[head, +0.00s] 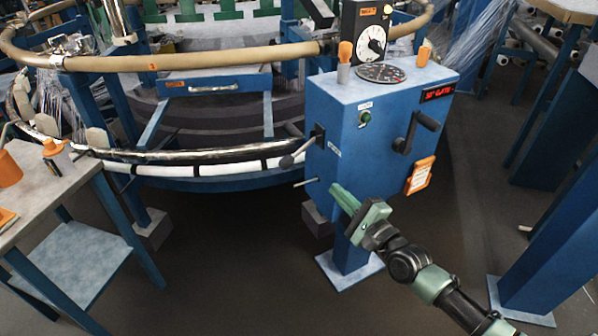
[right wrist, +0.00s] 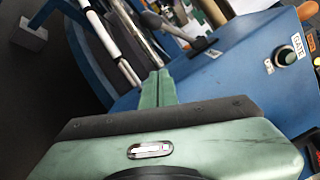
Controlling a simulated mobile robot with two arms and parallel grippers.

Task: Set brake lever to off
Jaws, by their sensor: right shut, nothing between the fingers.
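The blue control cabinet (head: 350,110) stands right of centre. On its left side is a lever with a dark round knob (head: 287,161), which I take to be the brake lever; its rod slopes down and left from a black pivot plate. In the right wrist view the lever's knob (right wrist: 151,19) shows beyond my fingertips. A small label beside it is too small to read. My right gripper (head: 335,190) is shut and empty, below and right of the knob, apart from it. Its green fingers also show in the right wrist view (right wrist: 157,88). My left gripper is out of view.
A short metal rod (head: 305,182) sticks out of the cabinet below the lever. A black crank (head: 415,130) and a green knob (head: 364,118) are on the front face. The loom's ring rail (head: 220,157) runs left. A table (head: 40,190) stands far left.

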